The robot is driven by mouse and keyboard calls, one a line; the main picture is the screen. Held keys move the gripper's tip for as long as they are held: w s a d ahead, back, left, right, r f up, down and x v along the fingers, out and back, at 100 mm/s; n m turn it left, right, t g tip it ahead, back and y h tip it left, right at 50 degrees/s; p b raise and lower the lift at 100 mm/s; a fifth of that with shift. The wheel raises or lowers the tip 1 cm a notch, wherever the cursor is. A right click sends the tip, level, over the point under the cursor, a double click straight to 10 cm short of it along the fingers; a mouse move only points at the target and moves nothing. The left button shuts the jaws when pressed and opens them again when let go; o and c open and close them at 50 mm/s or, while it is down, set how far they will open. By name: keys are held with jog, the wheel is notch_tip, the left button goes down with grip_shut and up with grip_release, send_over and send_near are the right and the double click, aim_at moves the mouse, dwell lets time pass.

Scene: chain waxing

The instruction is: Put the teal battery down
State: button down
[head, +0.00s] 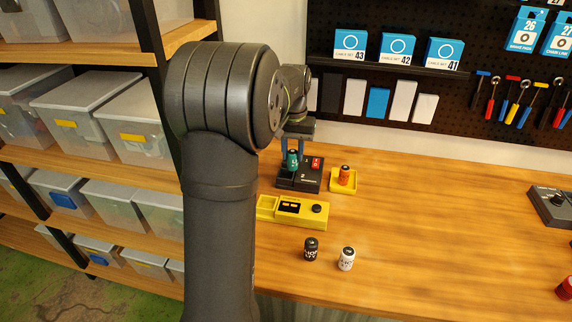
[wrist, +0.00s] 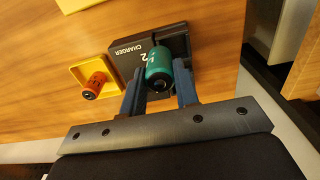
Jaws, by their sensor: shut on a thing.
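The teal battery (wrist: 158,68) is between the two blue-grey fingers of my gripper (wrist: 160,88) in the wrist view, and the gripper is shut on it. In the head view the teal battery (head: 293,159) is upright at the left side of the black charger (head: 300,184), with my gripper (head: 298,146) around it from behind. The charger also shows in the wrist view (wrist: 172,42), beneath the battery. I cannot tell whether the battery's lower end touches the charger.
An orange battery (head: 344,174) stands in a yellow tray (head: 343,188) right of the charger. A yellow device (head: 290,212) lies in front. A black battery (head: 310,250) and a white battery (head: 346,258) stand nearer.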

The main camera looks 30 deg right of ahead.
jog(key=shift+w+a+f, duration=0.1)
jog(key=shift+w+f, duration=0.3)
jog(key=shift+f, duration=0.5)
jog(key=shift+w+a+f, duration=0.15)
jog(key=shift+w+f, duration=0.2)
jog(key=shift+f, duration=0.6)
jog(key=shift+w+a+f, duration=0.1)
jog(key=shift+w+f, duration=0.3)
jog(key=shift+f, duration=0.5)
jog(key=shift+f, duration=0.1)
jog(key=c, duration=1.1)
grip_release()
notch_tip(320, 180, up, 12)
